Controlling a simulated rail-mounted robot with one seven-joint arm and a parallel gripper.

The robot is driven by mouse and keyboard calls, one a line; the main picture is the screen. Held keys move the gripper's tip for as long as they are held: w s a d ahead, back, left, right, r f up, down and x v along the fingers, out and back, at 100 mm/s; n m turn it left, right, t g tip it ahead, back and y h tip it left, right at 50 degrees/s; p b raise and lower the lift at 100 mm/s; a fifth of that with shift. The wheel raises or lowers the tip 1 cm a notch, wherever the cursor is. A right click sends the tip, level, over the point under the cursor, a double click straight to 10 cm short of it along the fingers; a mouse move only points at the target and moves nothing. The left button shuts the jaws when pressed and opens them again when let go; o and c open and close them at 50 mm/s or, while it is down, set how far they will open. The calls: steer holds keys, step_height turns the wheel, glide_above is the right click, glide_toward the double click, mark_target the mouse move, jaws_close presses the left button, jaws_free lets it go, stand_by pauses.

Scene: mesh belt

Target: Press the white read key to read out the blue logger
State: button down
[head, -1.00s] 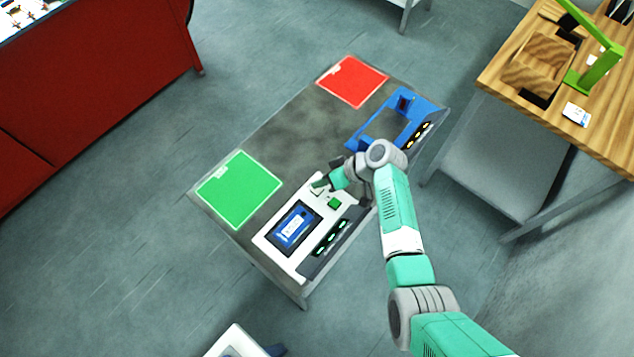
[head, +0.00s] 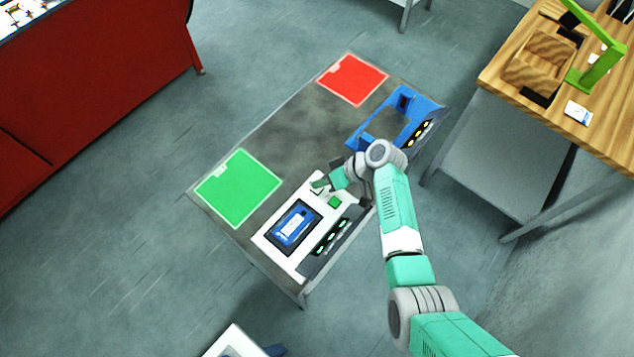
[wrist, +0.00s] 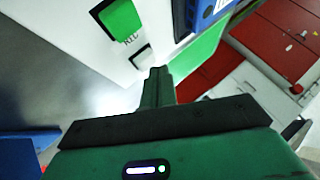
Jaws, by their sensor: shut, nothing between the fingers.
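The blue logger (head: 287,233) with a pale label lies in the dark recess of the white reader (head: 270,240); its edge also shows at the top of the wrist view (wrist: 204,14). The white read key (wrist: 141,57) sits in a dark slot on the reader, beside a larger green key (wrist: 121,20), which also shows in the head view (head: 334,202). My gripper (wrist: 157,74) is shut and empty, pointing down at the reader with its fingertips right next to the white key. I cannot tell whether they touch it. In the head view my gripper (head: 319,187) largely hides that key.
A green mat (head: 238,188) and a red mat (head: 353,80) lie on the grey table (head: 290,130). A blue cradle (head: 425,103) with amber lights stands behind my wrist. The reader's dark side panel (head: 330,246) shows green lights. The table between the mats is clear.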

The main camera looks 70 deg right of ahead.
steer(key=shift+s+a+f+b, duration=0.1)
steer(key=shift+f+b, duration=0.7)
steer(key=shift+f, duration=0.3)
stand_by(0.6)
steer(key=shift+r, duration=0.1)
steer(key=shift+r+p, duration=0.6)
steer(key=shift+p, duration=0.05)
steer(key=shift+s+a+r, duration=0.1)
steer(key=shift+a+r, duration=0.05)
steer(key=shift+r, duration=0.1)
steer(key=shift+r+p, duration=0.15)
steer(key=shift+p, duration=0.15)
step_height(320, 180, up, 5)
steer(key=p, duration=0.4)
steer(key=shift+r, duration=0.15)
